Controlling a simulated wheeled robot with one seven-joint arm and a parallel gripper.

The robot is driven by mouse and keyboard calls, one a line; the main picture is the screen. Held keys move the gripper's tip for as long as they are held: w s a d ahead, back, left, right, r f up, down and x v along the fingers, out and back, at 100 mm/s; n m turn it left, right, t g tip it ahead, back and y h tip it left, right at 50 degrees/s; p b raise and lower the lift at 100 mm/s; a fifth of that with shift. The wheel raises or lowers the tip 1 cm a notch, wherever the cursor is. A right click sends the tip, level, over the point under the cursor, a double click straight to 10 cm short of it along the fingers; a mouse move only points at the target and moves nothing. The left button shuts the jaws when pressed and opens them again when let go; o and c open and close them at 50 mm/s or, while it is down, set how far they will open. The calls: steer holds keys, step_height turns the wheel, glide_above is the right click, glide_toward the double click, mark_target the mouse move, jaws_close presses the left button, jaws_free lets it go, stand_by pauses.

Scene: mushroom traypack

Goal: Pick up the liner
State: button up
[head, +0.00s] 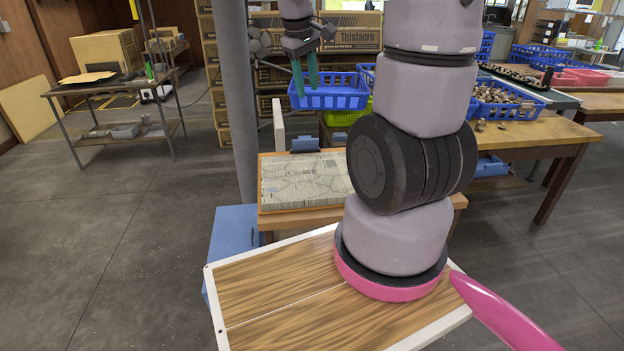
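My gripper (306,88) hangs at the top centre, pointing down with two green fingers. The fingers are apart with nothing visible between them. In the picture they overlap a blue basket (330,100); I cannot tell their exact distance from it. A flat stack of grey printed paper sheets (300,180), which looks like the liner, lies on a small wooden table (285,219) in front of me. My gripper is above and beyond the stack, apart from it. The right end of the stack is hidden behind my arm.
A grey post (237,100) stands just left of the small table. A blue box (234,235) is beside it. A blue crate of mushrooms (505,103) sits on a wooden table at right. Cardboard boxes (352,32) are stacked behind. The floor at left is clear.

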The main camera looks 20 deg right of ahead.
steer(key=w+d+f+n+g+h, duration=0.1)
steer(key=w+f+n, duration=0.2)
steer(key=f, duration=0.5)
steer(key=w+d+f+n+g+h, duration=0.1)
steer(key=w+f+n, duration=0.2)
steer(key=f, duration=0.5)
steer(key=n+g, duration=0.1)
steer(key=n, duration=0.4)
glide_above(319, 196)
steer(key=s+a, duration=0.4)
steer(key=f, duration=1.8)
steer(key=shift+w+a, duration=0.1)
steer(key=shift+w, duration=0.1)
steer(key=shift+s+x, duration=0.1)
steer(key=shift+x, duration=1.4)
steer(key=shift+s+x, duration=0.15)
steer(key=shift+x, duration=1.35)
jaws_close()
